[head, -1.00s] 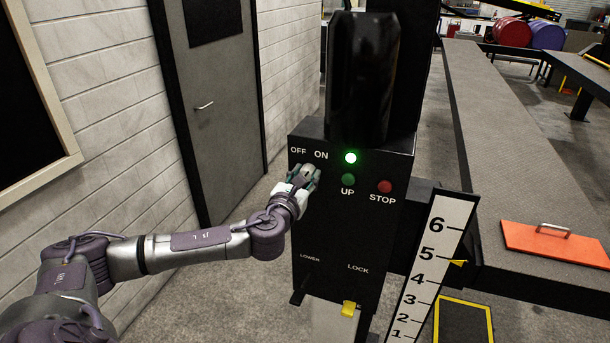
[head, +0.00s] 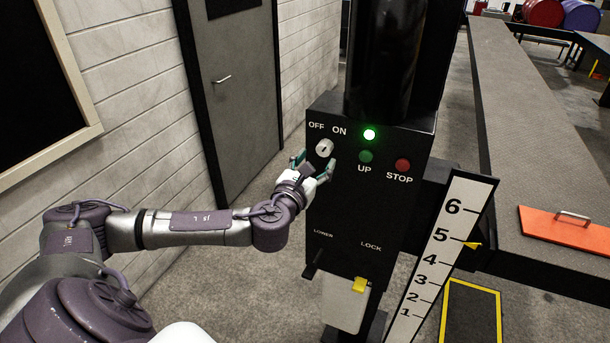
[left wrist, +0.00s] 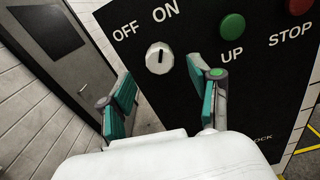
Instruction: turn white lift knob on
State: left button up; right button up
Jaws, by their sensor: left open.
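The white lift knob (head: 324,148) is on the black control panel (head: 350,215), below the OFF and ON labels. It also shows in the left wrist view (left wrist: 159,58), where its dark mark points upward, roughly toward ON. The round lamp (head: 369,134) right of ON glows green. My left gripper (head: 314,164) is open and empty, just below and in front of the knob. In the left wrist view its two teal-padded fingers (left wrist: 160,84) are spread below and to either side of the knob, apart from it. My right gripper is not in view.
A green UP button (head: 366,156) and a red STOP button (head: 402,165) sit right of the knob. A yellow-tipped lever (head: 359,285) is lower down. A numbered scale (head: 440,262) and a long belt (head: 515,110) stand to the right. A door and brick wall are at left.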

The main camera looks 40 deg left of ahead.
pick_arm(q)
jog(key=v, duration=0.7)
jog(key=shift+s, duration=0.15)
